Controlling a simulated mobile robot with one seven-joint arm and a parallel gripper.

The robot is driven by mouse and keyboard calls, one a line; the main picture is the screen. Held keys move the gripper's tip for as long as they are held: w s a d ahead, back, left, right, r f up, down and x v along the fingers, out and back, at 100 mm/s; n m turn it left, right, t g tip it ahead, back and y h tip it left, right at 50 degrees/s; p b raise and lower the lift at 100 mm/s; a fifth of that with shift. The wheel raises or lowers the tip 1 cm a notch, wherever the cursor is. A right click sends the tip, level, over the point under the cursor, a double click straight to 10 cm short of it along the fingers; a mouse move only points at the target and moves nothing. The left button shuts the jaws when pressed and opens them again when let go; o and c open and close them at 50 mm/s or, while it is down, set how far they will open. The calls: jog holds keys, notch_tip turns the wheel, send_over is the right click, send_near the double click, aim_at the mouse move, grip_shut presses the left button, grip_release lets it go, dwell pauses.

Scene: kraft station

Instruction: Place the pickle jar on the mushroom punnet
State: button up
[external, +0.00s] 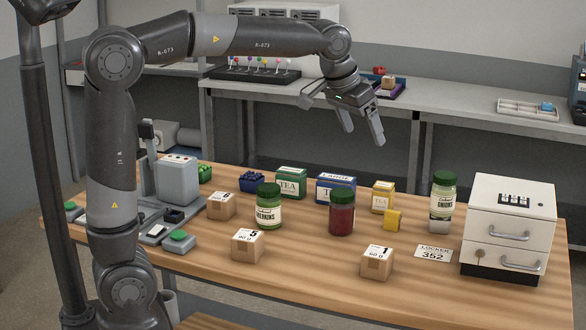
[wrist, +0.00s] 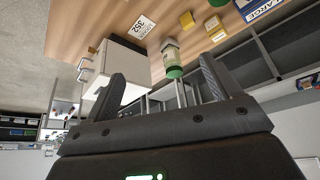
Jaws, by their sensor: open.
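Several jars with green lids stand upright on the wooden table. One is a green jar labelled Gherkins (external: 269,212), left of the middle. A pale jar labelled Onions (external: 441,208) stands beside the white cabinet; a pale green-lidded jar beside the cabinet also shows in the wrist view (wrist: 171,55). I cannot tell which is the pickle jar. I cannot make out a mushroom punnet; a small blue container (external: 252,180) and a green one (external: 204,174) at the back left hold items. My gripper (external: 364,137) is open and empty, high above the table's back edge.
A dark red jar (external: 341,213) stands mid-table. Tea boxes (external: 291,185), a yellow box (external: 382,198) and small numbered cartons (external: 377,262) stand around it. A white drawer cabinet (external: 510,215) is at right, a grey scale-like device (external: 178,182) at left.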

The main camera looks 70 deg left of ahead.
jog(key=s+d+f, duration=0.1)
jog(key=s+f, duration=0.2)
jog(key=s, duration=0.6)
jog(key=s+f+m, duration=0.1)
jog(key=s+f, duration=0.3)
jog(key=s, duration=0.5)
jog(key=s+d+f+m, duration=0.1)
jog(key=s+f, duration=0.3)
jog(key=s, duration=0.5)
jog(key=shift+s+d+t+h, duration=0.25)
jog(key=shift+d+t+h, duration=0.05)
jog(key=shift+d+h, duration=0.1)
